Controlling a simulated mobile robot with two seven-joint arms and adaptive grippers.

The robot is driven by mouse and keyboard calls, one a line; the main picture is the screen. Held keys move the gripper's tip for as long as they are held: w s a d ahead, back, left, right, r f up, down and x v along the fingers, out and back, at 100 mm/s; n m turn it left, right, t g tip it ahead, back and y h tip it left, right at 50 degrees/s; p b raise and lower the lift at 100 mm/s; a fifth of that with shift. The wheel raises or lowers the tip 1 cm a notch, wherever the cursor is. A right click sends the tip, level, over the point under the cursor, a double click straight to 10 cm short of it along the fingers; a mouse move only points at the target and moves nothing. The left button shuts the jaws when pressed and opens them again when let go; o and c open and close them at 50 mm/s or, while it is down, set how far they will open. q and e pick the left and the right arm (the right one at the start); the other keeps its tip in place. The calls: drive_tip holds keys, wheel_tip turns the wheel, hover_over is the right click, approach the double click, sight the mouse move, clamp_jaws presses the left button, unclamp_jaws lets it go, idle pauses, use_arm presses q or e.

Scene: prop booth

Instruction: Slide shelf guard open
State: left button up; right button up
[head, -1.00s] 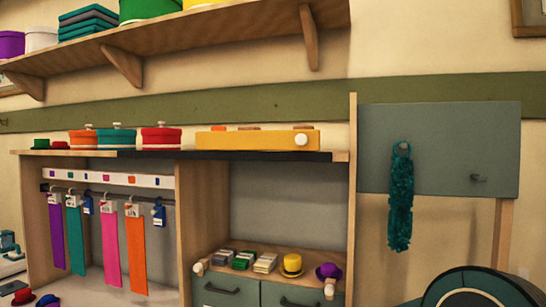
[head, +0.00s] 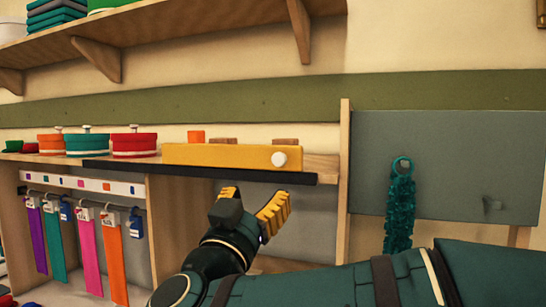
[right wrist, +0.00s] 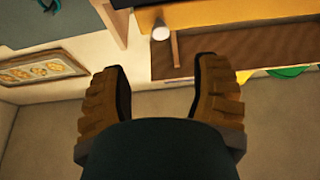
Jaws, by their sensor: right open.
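The shelf guard is a yellow bar (head: 225,156) standing along the front of the shelf top. A round white knob (head: 279,159) sits near its right end. My right gripper (head: 252,200) is open and empty, just below the shelf's dark front edge, with its yellow fingers pointing up. In the right wrist view, the knob (right wrist: 160,32) and part of the yellow guard (right wrist: 190,15) lie beyond my open fingers (right wrist: 160,65), apart from them. My left gripper is not in view.
Round lidded boxes (head: 134,145) stand left of the guard; small blocks (head: 196,137) show behind it. Hanging coloured strips (head: 90,262) fill the left bay. A wooden upright (head: 343,190) and a grey panel with a teal boa (head: 399,210) stand to the right.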

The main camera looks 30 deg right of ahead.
sight(278, 162)
drive_tip(key=p+x, duration=0.2)
drive_tip(key=x, duration=1.1)
drive_tip(key=shift+w, duration=0.1)
clamp_jaws()
